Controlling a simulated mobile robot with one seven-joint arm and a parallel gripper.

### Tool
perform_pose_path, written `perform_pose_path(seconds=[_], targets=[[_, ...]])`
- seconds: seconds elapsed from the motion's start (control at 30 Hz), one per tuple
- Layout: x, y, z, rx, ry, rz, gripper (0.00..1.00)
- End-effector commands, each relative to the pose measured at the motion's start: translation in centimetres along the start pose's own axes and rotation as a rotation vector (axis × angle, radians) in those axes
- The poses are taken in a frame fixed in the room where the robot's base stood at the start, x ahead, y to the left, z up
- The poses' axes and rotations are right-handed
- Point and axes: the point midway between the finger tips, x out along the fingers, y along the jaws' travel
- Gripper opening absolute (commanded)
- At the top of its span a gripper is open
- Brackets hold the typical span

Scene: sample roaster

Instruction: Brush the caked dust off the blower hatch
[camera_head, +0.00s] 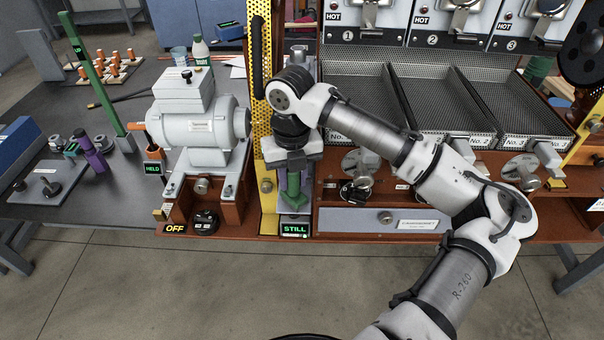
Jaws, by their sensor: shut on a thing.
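My gripper (291,166) points down in front of the yellow perforated post, over the bench's front edge. It is shut on an upright green handle (293,186), just above a small display reading STILL. Its fingertips are partly hidden by the wrist, and I cannot tell what the handle belongs to. A grey-white blower-like housing (197,129) with a box on top stands left of the gripper, apart from it. I cannot pick out the hatch or its caked dust. No brush is clearly recognizable; a thin dark tool (118,98) lies on the left bench.
Mesh trays (438,98) and a drawer (381,220) are at right, partly behind my arm. Displays read HELD (153,169) and OFF (174,229). The floor in front is clear.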

Motion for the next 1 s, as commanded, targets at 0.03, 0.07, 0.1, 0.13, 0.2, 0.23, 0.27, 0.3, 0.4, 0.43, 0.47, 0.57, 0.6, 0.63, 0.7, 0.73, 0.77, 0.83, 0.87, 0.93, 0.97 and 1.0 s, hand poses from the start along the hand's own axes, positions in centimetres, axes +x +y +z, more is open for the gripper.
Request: perform_pose_path(seconds=[0.03,0.07,0.1,0.13,0.2,0.23,0.27,0.3,0.4,0.43,0.47,0.57,0.6,0.63,0.7,0.73,0.77,0.83,0.87,0.93,0.97,1.0], targets=[[0.0,0.1,0.1,0.0,0.0,0.0,0.04],[0.0,0.2,0.1,0.0,0.0,0.0,0.04],[0.0,0.3,0.1,-0.001,0.0,0.0,0.04],[-0.1,0.5,0.2,-0.001,0.0,0.0,0.04],[-0.1,0.9,0.3,-0.002,0.0,0.0,0.04],[-0.1,1.1,0.4,-0.002,0.0,0.0,0.04],[-0.1,1.4,0.5,-0.002,0.0,0.0,0.04],[-0.1,1.8,0.6,-0.002,0.0,0.001,0.04],[0.0,2.6,0.9,-0.003,0.0,0.001,0.04],[0.0,2.9,0.9,-0.002,0.0,0.001,0.04],[0.0,3.0,1.0,-0.001,-0.001,0.001,0.04],[0.1,3.4,1.1,0.0,-0.001,0.001,0.04],[0.1,3.4,1.1,0.0,0.0,0.002,0.04],[0.1,3.4,1.1,0.0,0.0,0.002,0.04],[0.2,3.3,1.1,0.001,0.0,0.001,0.04],[0.2,3.2,1.1,0.001,0.0,0.0,0.04],[0.2,3.1,1.0,0.001,0.0,0.0,0.04],[0.3,2.8,0.9,0.003,0.0,0.0,0.04],[0.3,2.6,0.9,0.003,-0.001,0.0,0.04],[0.3,2.1,0.7,0.002,-0.001,0.0,0.04],[0.3,1.8,0.6,0.003,0.0,0.0,0.04],[0.4,1.5,0.5,0.004,0.0,-0.001,0.04]])
